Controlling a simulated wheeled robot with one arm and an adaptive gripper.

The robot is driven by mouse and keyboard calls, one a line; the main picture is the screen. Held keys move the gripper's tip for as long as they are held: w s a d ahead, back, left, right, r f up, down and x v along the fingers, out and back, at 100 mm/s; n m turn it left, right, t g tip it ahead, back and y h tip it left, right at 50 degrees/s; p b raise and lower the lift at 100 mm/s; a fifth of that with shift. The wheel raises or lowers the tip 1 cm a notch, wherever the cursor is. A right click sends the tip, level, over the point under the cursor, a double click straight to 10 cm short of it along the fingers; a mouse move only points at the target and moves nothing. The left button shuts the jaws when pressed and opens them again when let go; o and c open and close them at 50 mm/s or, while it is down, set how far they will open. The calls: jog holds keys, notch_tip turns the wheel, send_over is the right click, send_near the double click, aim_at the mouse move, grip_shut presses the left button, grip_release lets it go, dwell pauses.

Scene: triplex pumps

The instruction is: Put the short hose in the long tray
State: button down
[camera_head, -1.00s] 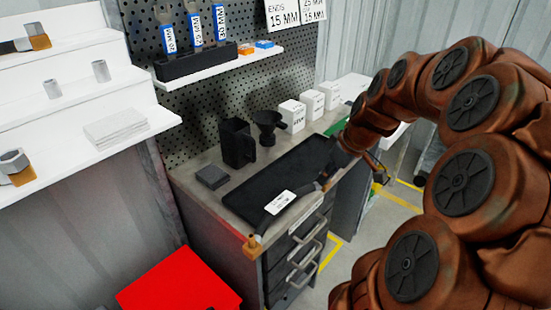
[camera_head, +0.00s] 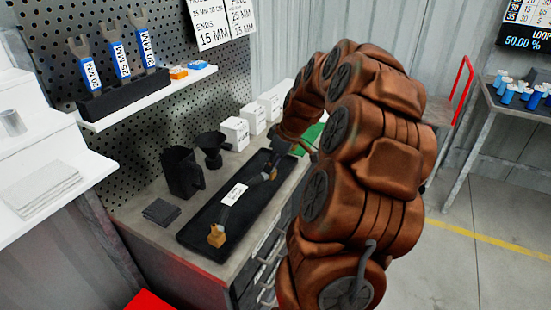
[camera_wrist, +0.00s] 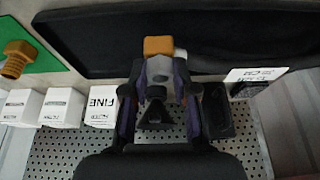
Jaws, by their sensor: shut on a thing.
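The tray (camera_wrist: 100,40) fills the upper part there.
A black funnel (camera_head: 212,146), a black holder (camera_head: 182,173) and white boxes (camera_head: 235,133) stand behind the tray. A dark flat block (camera_head: 161,211) lies to its left. A green mat (camera_head: 308,138) is beyond its far end. A shelf (camera_head: 150,95) with wrenches hangs above.

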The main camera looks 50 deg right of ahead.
jog(key=w+d, duration=0.1)
jog(key=d, duration=0.1)
jog(key=w+d+p, duration=0.1)
jog(key=w+d, duration=0.2)
jog(key=shift+w+d+f+p, duration=0.1)
jog(key=shift+d+f+p, duration=0.2)
jog(key=shift+d, duration=0.05)
jog(key=shift+f+p, duration=0.65)
jog(key=shift+f, duration=1.15)
jog(key=c, duration=0.9)
grip_release()
